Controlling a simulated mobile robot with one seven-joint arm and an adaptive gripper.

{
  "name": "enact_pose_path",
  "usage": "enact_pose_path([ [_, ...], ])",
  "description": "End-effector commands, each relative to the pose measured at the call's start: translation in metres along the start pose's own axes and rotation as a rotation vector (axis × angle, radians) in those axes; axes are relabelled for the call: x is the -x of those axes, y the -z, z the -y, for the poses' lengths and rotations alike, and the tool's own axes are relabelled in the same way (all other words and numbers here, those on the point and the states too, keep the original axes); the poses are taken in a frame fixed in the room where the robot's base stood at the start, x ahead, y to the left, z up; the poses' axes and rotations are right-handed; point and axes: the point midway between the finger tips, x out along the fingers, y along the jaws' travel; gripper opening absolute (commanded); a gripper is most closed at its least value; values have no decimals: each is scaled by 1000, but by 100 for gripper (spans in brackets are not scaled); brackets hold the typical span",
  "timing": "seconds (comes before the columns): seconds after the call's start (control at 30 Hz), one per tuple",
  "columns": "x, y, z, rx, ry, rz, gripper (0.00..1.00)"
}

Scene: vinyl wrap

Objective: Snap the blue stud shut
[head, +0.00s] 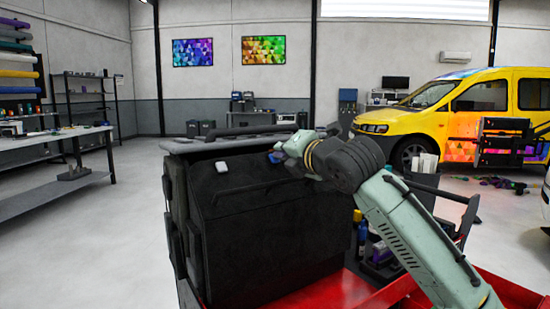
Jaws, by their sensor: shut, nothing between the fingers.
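A large black case or bag (260,245) stands in front of me, with dark straps or handles across its top and front. A small white piece (221,167) sits on the case's upper face, left of my gripper.
The case stands by a red tray-like surface (330,292). Bottles and dark items sit right of the case, behind my arm. A workbench (50,145) stands at the left, and a yellow van (440,115) at the back right. The grey floor at left is clear.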

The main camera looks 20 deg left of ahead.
Motion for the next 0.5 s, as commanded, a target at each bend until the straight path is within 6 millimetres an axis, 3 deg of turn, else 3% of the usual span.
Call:
enact_pose_path([
  [0.5, -4, 4, 3, -1, 1, -2, 0],
])
